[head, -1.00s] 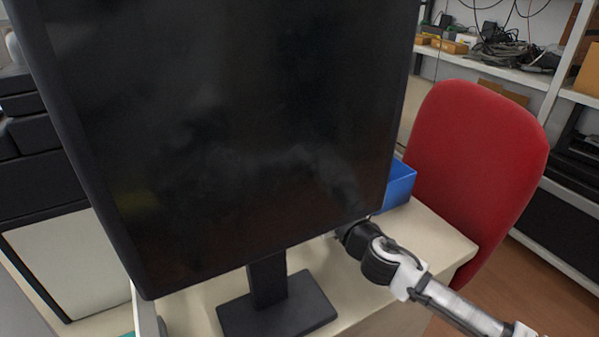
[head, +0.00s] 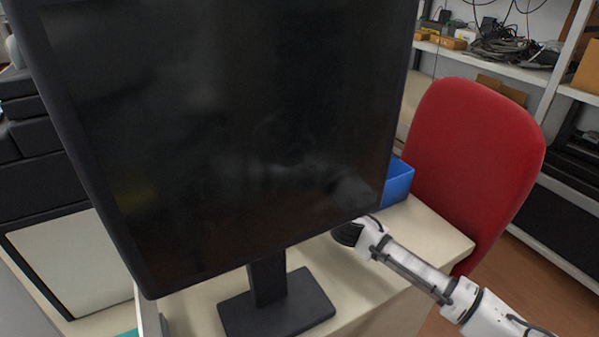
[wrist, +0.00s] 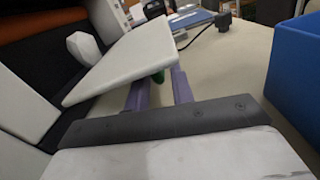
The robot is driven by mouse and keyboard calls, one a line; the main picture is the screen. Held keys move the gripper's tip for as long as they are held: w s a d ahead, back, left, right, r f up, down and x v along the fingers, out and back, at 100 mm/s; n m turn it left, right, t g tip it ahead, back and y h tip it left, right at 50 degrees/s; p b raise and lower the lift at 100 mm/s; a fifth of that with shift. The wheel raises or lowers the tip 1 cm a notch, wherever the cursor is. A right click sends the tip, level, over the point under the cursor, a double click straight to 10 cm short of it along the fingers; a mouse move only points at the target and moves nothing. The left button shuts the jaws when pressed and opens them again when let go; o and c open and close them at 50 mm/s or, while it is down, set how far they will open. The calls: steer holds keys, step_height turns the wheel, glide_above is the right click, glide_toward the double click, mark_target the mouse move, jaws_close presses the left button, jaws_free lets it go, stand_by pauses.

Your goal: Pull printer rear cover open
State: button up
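The printer (wrist: 30,100) fills the left of the wrist view, with white casing around a dark interior. A flat white panel (wrist: 125,60), which looks like its rear cover, stands out from it at a slant. My gripper (wrist: 160,86) has two purple fingers, spread with a gap between them. The panel's lower edge crosses in front of the left finger's end; I cannot tell whether they touch. In the head view the monitor (head: 230,130) hides the gripper and the printer.
A blue bin (head: 398,182) stands on the desk (head: 440,235) behind the monitor; the wrist view shows it close at right (wrist: 295,75). A red chair (head: 475,160) is beyond the desk. A black plug (wrist: 223,21) lies on the desktop.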

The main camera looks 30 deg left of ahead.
jaws_close()
steer(key=shift+w+d+r+n, duration=0.1)
steer(key=shift+w+r+n, duration=0.05)
steer(key=shift+r+n, duration=0.7)
steer(key=shift+w+d+r+n, duration=0.1)
steer(key=shift+r+n, duration=0.55)
steer(key=shift+n, duration=0.3)
steer(key=shift+o, duration=1.3)
jaws_free()
steer(key=shift+a, duration=0.1)
steer(key=b+v, duration=0.2)
steer(key=v, duration=1.2)
steer(key=shift+f, duration=0.1)
